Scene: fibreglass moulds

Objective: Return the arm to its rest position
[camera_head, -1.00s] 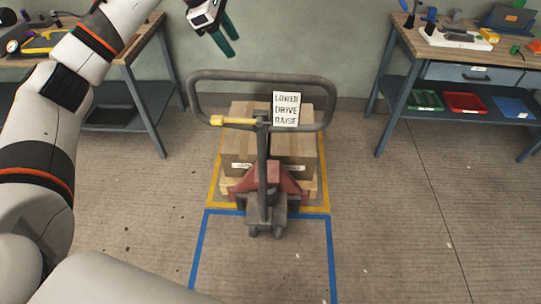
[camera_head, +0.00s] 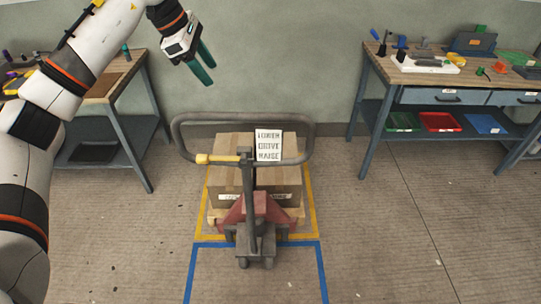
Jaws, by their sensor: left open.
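My left arm (camera_head: 84,62) comes in from the left side and reaches up across the top left of the head view. My left gripper (camera_head: 204,65) has green fingers that stand apart and hold nothing. It hangs in the air in front of the wall, above and behind the pallet jack handle (camera_head: 243,115) in the picture, touching nothing. My right gripper is out of view.
A pallet jack (camera_head: 250,235) stands under brown boxes (camera_head: 280,180) within yellow floor tape (camera_head: 318,222); blue tape (camera_head: 192,275) lies nearer. A sign (camera_head: 268,145) reads lower, drive, raise. Workbenches stand left (camera_head: 120,75) and right (camera_head: 380,70). Floor at right is clear.

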